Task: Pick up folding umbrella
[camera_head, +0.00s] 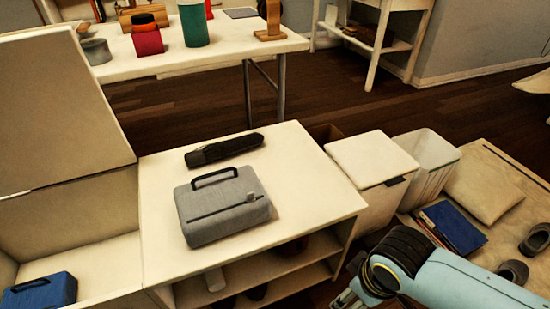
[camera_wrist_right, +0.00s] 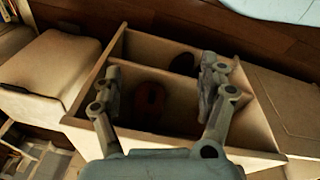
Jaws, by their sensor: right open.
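The folding umbrella (camera_head: 224,150) is black and slim. It lies on the top of the low white cabinet (camera_head: 300,165), behind a grey bag with a black handle (camera_head: 222,205). My right gripper (camera_head: 347,298) is low at the bottom of the head view, to the right of the cabinet and apart from the umbrella. In the right wrist view my right gripper (camera_wrist_right: 160,66) is open and empty, with the cabinet's open compartments beyond its fingers. The umbrella cannot be made out in the wrist view. My left gripper is not in view.
The cabinet's lower shelves hold shoes and other dark items. White bins (camera_head: 370,160) stand to its right. An open chest (camera_head: 105,265) with a blue case (camera_head: 40,291) is at the left. A table (camera_head: 225,52) with several containers stands behind, across dark floor.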

